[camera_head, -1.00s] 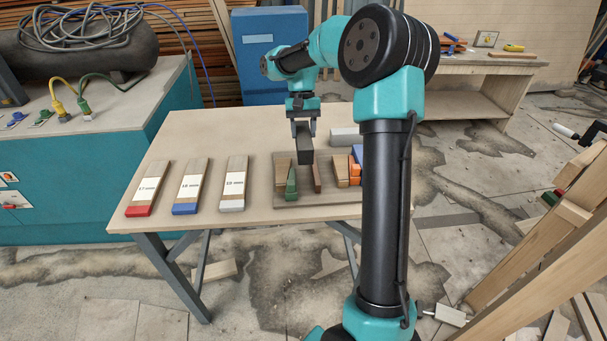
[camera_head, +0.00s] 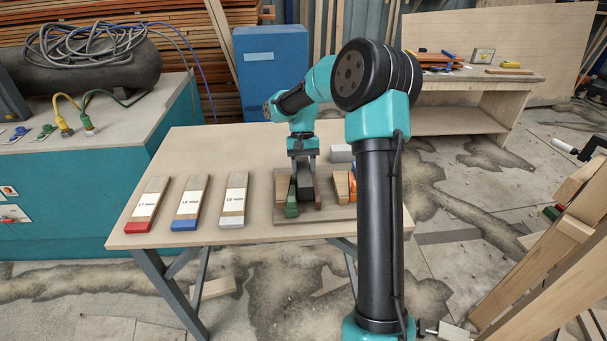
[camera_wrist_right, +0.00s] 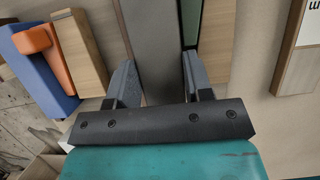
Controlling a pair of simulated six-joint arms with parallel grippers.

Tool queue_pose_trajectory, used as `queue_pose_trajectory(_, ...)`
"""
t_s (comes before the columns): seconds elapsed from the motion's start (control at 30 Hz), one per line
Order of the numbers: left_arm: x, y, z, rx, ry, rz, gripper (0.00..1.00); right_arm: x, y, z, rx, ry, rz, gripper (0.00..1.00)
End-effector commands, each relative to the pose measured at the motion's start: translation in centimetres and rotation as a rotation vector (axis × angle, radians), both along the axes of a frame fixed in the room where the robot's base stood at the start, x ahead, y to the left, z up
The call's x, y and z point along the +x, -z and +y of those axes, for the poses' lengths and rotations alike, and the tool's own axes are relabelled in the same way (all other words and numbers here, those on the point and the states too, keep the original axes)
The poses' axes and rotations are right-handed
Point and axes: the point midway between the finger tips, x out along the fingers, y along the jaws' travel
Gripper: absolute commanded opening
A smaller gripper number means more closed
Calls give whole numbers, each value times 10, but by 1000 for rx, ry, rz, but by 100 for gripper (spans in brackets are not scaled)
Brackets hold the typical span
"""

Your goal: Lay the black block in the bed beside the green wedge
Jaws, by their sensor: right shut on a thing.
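My right gripper (camera_head: 304,168) is shut on the black block (camera_head: 305,189) at the table's right part. The block is low in the bed (camera_head: 342,213), between the green wedge (camera_head: 291,206) on its left and a thin brown strip (camera_head: 318,202) on its right. In the right wrist view the block (camera_wrist_right: 153,40) runs between both fingers (camera_wrist_right: 157,82), and the green wedge (camera_wrist_right: 190,22) lies close along it. I cannot tell whether the block touches the bed's floor. My left gripper is not in view.
Wooden pieces (camera_head: 341,186) and blue and orange pieces (camera_wrist_right: 40,70) stand right of the block in the head view. A grey bar (camera_head: 341,153) lies behind. Three labelled strips (camera_head: 233,200) lie at left with bare table between them.

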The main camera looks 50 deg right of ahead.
Motion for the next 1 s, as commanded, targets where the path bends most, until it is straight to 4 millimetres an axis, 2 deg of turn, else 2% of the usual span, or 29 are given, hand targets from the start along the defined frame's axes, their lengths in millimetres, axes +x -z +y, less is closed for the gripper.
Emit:
queue_pose_trajectory(0.1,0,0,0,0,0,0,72,0,18,0,1,1,3,13)
queue_pose_trajectory(0.2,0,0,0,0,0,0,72,0,26,0,0,1,1,13)
queue_pose_trajectory(0.6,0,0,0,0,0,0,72,0,30,0,0,1,0,13)
queue_pose_trajectory(0.63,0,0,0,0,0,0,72,0,30,0,0,1,0,47)
queue_pose_trajectory(0.9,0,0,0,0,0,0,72,0,30,0,0,0,0,72)
queue_pose_trajectory(1.0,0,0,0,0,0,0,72,0,30,0,0,0,0,72)
